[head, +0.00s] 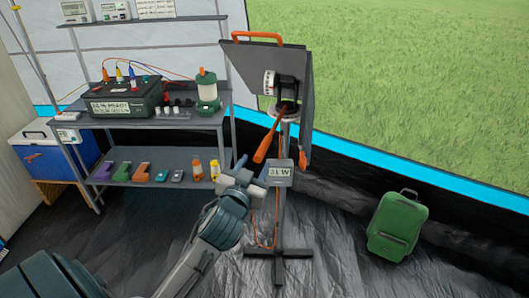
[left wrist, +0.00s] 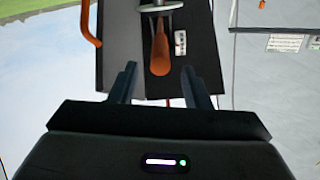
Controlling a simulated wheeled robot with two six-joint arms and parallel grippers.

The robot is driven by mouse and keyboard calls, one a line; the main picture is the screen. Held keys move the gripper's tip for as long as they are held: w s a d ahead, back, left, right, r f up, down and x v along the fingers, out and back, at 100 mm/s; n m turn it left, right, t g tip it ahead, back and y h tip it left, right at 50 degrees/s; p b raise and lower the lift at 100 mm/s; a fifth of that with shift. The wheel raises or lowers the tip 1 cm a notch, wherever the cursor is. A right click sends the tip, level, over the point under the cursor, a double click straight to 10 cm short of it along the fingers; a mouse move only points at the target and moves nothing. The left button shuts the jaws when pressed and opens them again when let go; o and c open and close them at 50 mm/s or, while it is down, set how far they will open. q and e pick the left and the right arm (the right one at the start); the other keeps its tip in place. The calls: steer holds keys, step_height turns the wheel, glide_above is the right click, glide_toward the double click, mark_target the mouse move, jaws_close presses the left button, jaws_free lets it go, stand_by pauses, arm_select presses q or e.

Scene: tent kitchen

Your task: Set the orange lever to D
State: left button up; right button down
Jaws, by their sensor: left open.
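The orange lever (head: 266,143) hangs down and to the left from a pivot on the stand's head, below a white marked dial (head: 268,83). I cannot read a D on the dial. My left gripper (head: 257,171) is just below the lever's lower end, open and empty. In the left wrist view, the lever (left wrist: 160,54) points toward me between the two open fingers (left wrist: 158,82), apparently ahead of their tips and apart from them. My right gripper is not in view.
The stand has a grey panel (head: 306,75), a post with a lettered box (head: 279,173) and a cross-shaped foot (head: 279,253). A shelf rack (head: 150,123) with a dark battery box (head: 127,98) and lantern (head: 207,92) is left. A green case (head: 397,225) stands right. Floor between is clear.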

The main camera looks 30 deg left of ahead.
mark_target(261, 152)
arm_select(q)
steer(key=x, duration=0.6)
steer(key=shift+w+p, duration=0.25)
steer(key=shift+p, duration=0.1)
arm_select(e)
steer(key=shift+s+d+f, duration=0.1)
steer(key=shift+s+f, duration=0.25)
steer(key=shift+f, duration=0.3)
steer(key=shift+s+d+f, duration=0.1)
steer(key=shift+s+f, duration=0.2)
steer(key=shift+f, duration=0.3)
arm_select(q)
steer(key=shift+f, duration=0.1)
jaws_close()
